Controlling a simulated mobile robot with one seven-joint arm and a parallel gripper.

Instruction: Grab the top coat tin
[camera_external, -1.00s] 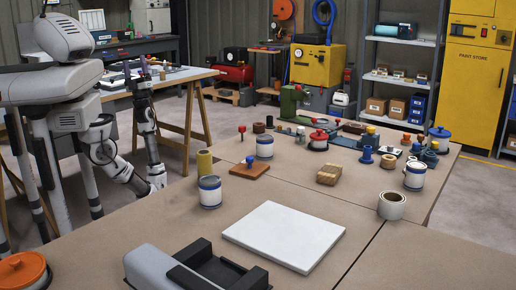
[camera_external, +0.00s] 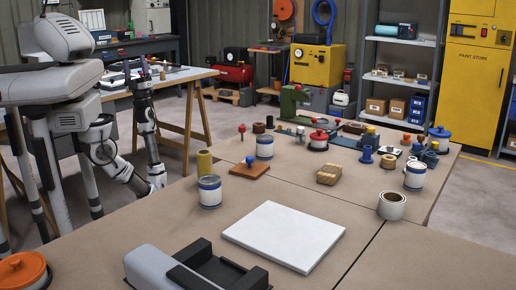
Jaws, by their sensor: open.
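Several white tins with blue bands stand upright on the brown workbench (camera_external: 150,235). One tin (camera_external: 210,192) is at the near left, a second tin (camera_external: 264,147) is farther back, and a third tin (camera_external: 414,176) is near the right edge. Their labels are too small to read, so I cannot tell which is the top coat tin. My gripper (camera_external: 144,66) is raised at the end of my upright forearm, left of the workbench. It is open and empty, apart from all the tins; its fingers are small in this view.
A white board (camera_external: 284,236), grey device (camera_external: 195,268), orange-lidded pot (camera_external: 22,271), tape roll (camera_external: 392,205) and wooden block (camera_external: 329,174) lie on the bench. A yellow roll (camera_external: 204,162) stands behind the near-left tin. Clutter fills the far end.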

